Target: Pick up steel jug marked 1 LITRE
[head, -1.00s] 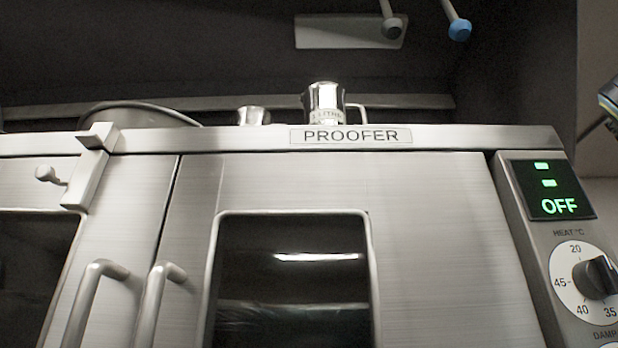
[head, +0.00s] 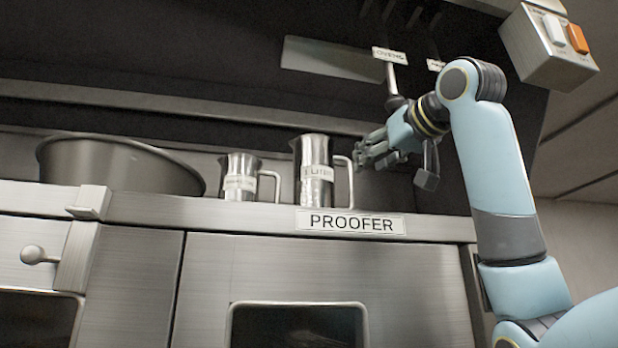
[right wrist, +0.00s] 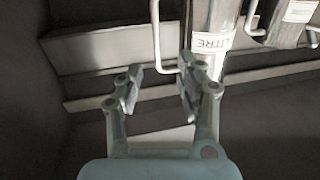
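The tall steel jug marked 1 LITRE (head: 314,160) stands upright on top of the proofer (head: 420,228), its handle on the right. My right gripper (head: 366,152) is just right of that handle, at about its height. In the right wrist view the gripper (right wrist: 160,88) is open, with its two fingers spread and nothing clasped. There the jug (right wrist: 212,45) is beyond the right finger, and its handle appears in the gap between the fingers. Whether the fingers touch the handle cannot be told. My left gripper is not in view.
A smaller labelled steel jug (head: 240,180) stands left of the tall one. A wide dark metal bowl (head: 120,165) is further left. A labelled lever (head: 391,78) hangs above my right gripper. A switch box (head: 548,45) is at the upper right.

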